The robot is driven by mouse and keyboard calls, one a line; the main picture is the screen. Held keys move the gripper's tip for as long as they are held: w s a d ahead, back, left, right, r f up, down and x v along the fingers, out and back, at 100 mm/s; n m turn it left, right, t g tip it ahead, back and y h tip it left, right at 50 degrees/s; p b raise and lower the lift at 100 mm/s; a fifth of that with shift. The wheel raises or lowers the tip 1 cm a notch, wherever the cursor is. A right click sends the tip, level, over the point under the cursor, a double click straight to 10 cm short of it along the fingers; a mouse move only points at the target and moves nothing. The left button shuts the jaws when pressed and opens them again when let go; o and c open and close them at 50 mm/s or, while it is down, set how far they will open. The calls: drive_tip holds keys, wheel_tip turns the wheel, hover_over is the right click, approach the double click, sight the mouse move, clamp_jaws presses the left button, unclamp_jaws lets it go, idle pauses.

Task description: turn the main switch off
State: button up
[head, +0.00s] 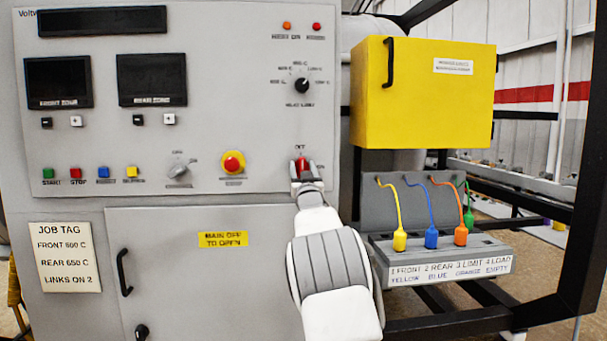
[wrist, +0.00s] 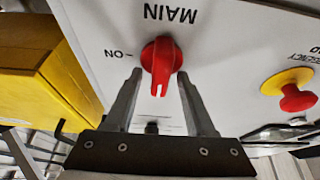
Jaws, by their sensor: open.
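The red main switch knob (head: 302,163) is on the grey control panel, under a small OFF label, with another mark to its right. In the wrist view the knob (wrist: 161,60) appears upside down, with MAIN above it and ON to its left. Its notched end points down the picture, away from ON and toward the side where OFF sits in the head view. My gripper (head: 307,178) is open, in front of the switch. In the wrist view my gripper (wrist: 159,78) has one finger on either side of the knob, very close; I cannot tell whether they touch it.
A red emergency button (head: 232,162) on a yellow collar is left of the switch. A grey selector (head: 177,169) is further left. A yellow box (head: 423,93) stands to the right, above a block (head: 445,262) with coloured plugs. A grey door (head: 200,285) is below.

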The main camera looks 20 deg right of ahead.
drive_tip(key=shift+s, duration=0.15)
drive_tip(key=v, duration=1.7)
drive_tip(key=shift+p, duration=0.35)
drive_tip(key=shift+s+a, duration=0.1)
drive_tip(key=s+a+f+n+g+y, duration=0.15)
drive_tip(key=s+a+f+g, duration=0.4)
drive_tip(key=s, duration=0.65)
drive_tip(key=s+a+f+g+y, duration=0.35)
drive_tip(key=s+a+g, duration=0.2)
drive_tip(key=s, duration=0.75)
drive_tip(key=s+a+f+n+g+y, duration=0.1)
drive_tip(key=s+a+f+g, duration=0.5)
drive_tip(key=s, duration=0.6)
wheel_tip(320, 180, up, 25)
drive_tip(key=s+t+p, duration=0.1)
drive_tip(key=p, duration=2.3)
drive_tip(key=shift+s+a, duration=0.4)
drive_tip(key=shift+a, duration=0.1)
